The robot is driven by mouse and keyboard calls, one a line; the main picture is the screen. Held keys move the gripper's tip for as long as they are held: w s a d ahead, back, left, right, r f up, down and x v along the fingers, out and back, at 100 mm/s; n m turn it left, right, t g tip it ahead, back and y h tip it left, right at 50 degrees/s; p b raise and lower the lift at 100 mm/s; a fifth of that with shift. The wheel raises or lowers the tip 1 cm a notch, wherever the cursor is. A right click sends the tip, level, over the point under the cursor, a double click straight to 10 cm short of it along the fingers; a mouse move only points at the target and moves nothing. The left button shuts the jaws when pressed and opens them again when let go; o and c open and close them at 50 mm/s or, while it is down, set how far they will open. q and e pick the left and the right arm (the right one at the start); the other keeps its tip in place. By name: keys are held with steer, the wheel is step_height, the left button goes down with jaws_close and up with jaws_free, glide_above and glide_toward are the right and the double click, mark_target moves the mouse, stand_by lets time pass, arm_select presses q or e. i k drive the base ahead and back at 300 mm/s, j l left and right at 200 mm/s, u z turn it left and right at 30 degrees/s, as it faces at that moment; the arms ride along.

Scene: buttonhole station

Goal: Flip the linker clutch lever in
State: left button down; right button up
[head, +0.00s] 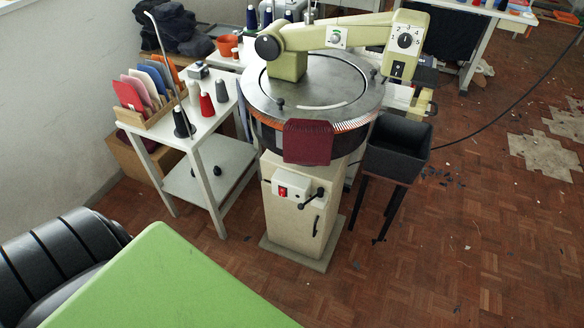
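The linker (316,100) is a round machine with a pale green arm over its dial, standing on a cream pedestal (297,222). A black lever with a ball knob (310,199), apparently the clutch lever, is on the pedestal's front. It slants from upper right to lower left. Left of it is a small control box with a red switch (283,191). A dark red knitted piece (308,142) hangs from the dial's edge above the lever. Neither of my grippers is in view.
A white side table (207,127) with yarn cones (207,104) and coloured panels (139,90) stands left of the linker. A black bin (398,148) on a stand is close on its right. The parquet floor in front is mostly clear.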

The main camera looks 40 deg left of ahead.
mark_target(320, 191)
steer(key=u, duration=1)
